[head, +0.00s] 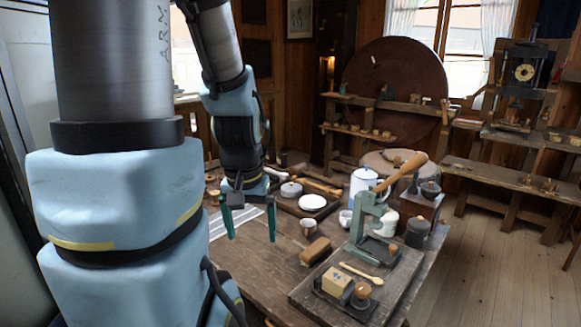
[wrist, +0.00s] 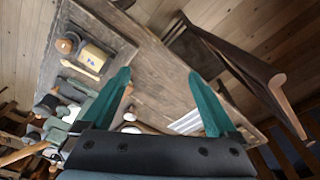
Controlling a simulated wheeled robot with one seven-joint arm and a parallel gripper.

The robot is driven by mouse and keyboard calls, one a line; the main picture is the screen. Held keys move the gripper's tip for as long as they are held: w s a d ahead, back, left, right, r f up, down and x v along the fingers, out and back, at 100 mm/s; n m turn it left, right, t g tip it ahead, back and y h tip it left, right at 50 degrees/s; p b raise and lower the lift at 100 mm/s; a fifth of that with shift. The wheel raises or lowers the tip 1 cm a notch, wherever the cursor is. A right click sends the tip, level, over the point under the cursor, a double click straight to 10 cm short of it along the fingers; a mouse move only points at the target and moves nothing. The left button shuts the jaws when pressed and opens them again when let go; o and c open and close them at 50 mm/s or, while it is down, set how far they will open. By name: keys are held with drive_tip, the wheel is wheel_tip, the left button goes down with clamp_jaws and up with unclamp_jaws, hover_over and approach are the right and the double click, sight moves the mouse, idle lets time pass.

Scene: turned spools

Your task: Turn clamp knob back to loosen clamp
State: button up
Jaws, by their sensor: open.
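A wooden board (head: 310,294) lies at the table's front right corner. On it stand a pale wooden block (head: 336,281) and a round wooden knob (head: 362,290) beside it; which part is the clamp is hard to tell. In the wrist view the knob (wrist: 66,46) and block (wrist: 97,56) are at upper left. A green cast-metal stand (head: 368,222) with a long wooden handle (head: 404,170) rises behind them. My gripper (head: 251,238) is open and empty, pointing down over the table, well left of the knob. Its green fingers also show in the wrist view (wrist: 158,74).
A wooden spoon (head: 361,273) lies between block and stand. A brown brush-like block (head: 315,251), metal cup (head: 308,228), white enamel pot (head: 365,184) and dark lidded jar (head: 418,231) stand nearby. The table (head: 262,282) is clear below my gripper.

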drive_tip(key=shift+s+a, duration=0.1)
drive_tip(key=shift+a, duration=0.1)
drive_tip(key=shift+c, duration=0.7)
drive_tip(key=m+g+y+b, duration=0.1)
drive_tip(key=m+y+b, duration=0.4)
drive_tip(key=m, duration=1.3)
approach(365, 286)
drive_tip(key=p+x, duration=0.2)
drive_tip(key=x, duration=0.7)
drive_tip(key=shift+a+f+p, duration=0.1)
drive_tip(key=shift+a+p, duration=0.05)
drive_tip(key=shift+p, duration=0.2)
clamp_jaws()
